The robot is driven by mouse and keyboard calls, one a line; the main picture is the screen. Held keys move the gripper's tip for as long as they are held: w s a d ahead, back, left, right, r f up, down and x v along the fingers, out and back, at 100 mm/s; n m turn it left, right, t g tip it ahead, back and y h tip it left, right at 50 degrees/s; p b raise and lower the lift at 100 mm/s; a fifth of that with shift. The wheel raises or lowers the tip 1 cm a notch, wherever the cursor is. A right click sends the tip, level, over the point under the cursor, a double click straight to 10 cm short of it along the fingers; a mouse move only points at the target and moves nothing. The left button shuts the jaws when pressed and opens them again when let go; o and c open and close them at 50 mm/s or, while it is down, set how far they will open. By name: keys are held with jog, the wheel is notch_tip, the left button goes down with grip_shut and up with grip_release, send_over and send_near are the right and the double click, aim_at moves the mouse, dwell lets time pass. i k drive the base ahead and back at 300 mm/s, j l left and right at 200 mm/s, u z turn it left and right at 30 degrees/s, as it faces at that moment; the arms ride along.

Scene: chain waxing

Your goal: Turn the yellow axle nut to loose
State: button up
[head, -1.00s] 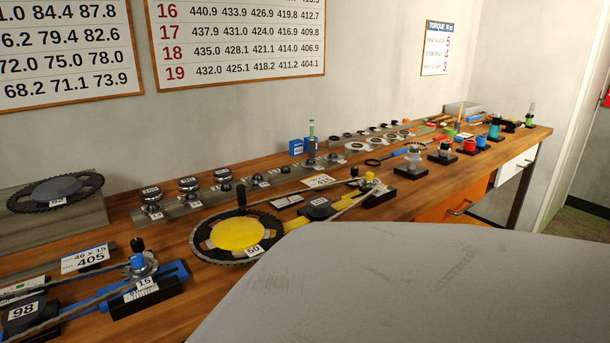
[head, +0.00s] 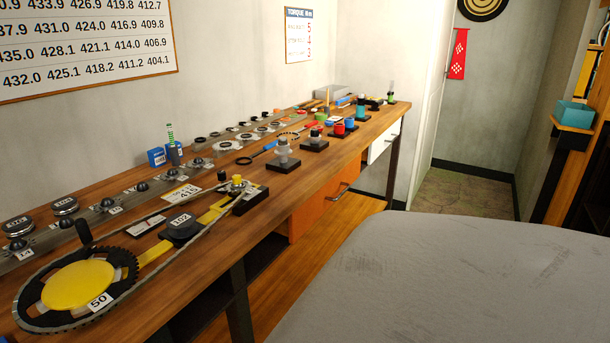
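The yellow axle nut (head: 237,178) shows as a small yellow knob at the right end of the yellow chain rig, by a black block (head: 250,200). A chain (head: 190,243) runs from there around the large black chainring (head: 78,285), which has a yellow centre and a "50" label. A black piece labelled "102" (head: 181,225) sits on the yellow bar between them. Whether the nut is tight or loose cannot be told at this size. My gripper is not in view.
The wooden bench (head: 215,258) runs back to the right, with several small parts and tools along it. An orange drawer (head: 318,205) and a white drawer (head: 384,142) are under its front edge. A large grey surface (head: 450,280) fills the lower right.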

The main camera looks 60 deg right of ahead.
aim_at(236, 179)
jog(key=z, duration=1.4)
jog(key=i+z, duration=0.75)
jog(key=z, duration=0.2)
